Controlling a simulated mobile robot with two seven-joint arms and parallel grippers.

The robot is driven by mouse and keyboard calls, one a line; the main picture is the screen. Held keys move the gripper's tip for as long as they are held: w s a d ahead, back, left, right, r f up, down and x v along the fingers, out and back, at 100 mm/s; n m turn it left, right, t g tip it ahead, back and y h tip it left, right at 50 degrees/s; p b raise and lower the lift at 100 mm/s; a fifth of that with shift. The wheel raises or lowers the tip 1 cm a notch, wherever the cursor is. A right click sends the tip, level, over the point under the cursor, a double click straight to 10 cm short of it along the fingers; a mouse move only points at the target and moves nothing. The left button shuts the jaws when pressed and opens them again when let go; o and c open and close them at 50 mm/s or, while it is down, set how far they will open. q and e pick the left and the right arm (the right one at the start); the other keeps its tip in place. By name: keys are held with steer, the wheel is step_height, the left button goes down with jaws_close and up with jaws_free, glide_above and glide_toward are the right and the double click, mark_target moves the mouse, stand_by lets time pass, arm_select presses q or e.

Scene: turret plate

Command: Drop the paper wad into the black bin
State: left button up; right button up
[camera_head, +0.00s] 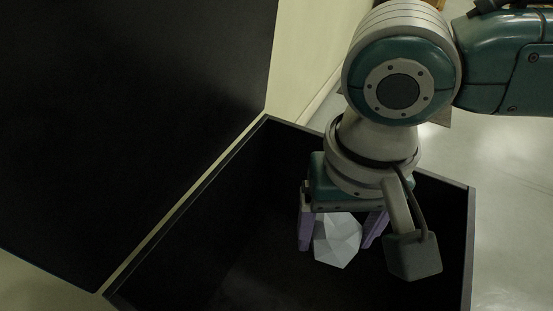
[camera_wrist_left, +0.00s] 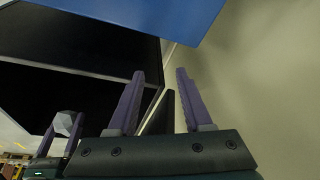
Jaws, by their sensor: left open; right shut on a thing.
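The paper wad (camera_head: 337,238) is white and faceted. My right gripper (camera_head: 338,247) points down with its purple fingers shut on either side of the wad. In the head view the wad and fingers are inside the outline of the open black bin (camera_head: 468,245); their height above its floor is hard to tell. The wad (camera_wrist_left: 65,122) also shows between purple fingers at the lower left of the left wrist view. My left gripper (camera_wrist_left: 160,75) is open and empty there, and is not in the head view.
A large dark panel (camera_head: 120,110) stands left of the bin. A pale wall (camera_head: 315,50) is behind, and bare light floor (camera_head: 510,190) lies to the right. A blue surface (camera_wrist_left: 160,15) crosses the top of the left wrist view.

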steer(key=o, duration=1.2)
steer(key=shift+c, duration=0.2)
step_height(320, 180, up, 10)
steer(key=p, duration=0.5)
